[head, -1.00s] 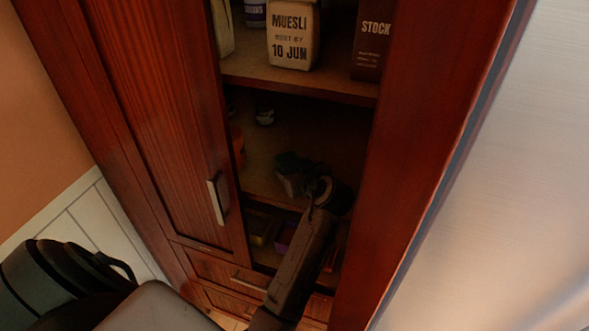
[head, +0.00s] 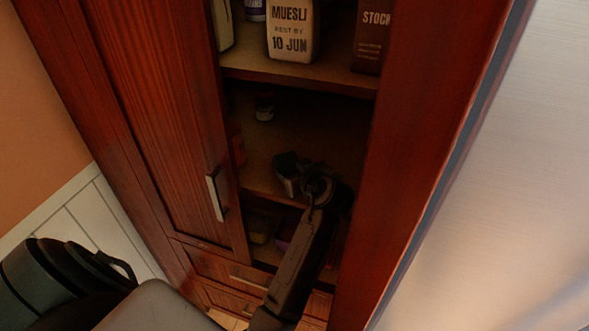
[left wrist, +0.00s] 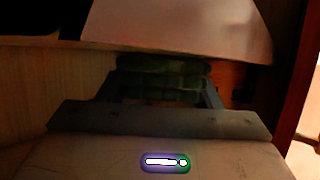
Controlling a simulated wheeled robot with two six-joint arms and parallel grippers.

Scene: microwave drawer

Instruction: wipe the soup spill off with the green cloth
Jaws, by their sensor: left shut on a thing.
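My left gripper (head: 289,176) reaches into the dim lower shelf space of the open cabinet. In the left wrist view the left gripper (left wrist: 162,80) is shut on the green cloth (left wrist: 160,92), a dark folded bundle between its fingers. In the head view the cloth is too dark to tell from the gripper. I cannot make out the soup spill in either view. My right gripper is not in view.
The shelf above holds a muesli bag (head: 291,30) and a stock box (head: 371,38). A small jar (head: 264,107) stands deeper on the lower shelf. A closed cabinet door (head: 150,110) is left of the opening, and a pale panel (head: 500,190) is at the right.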

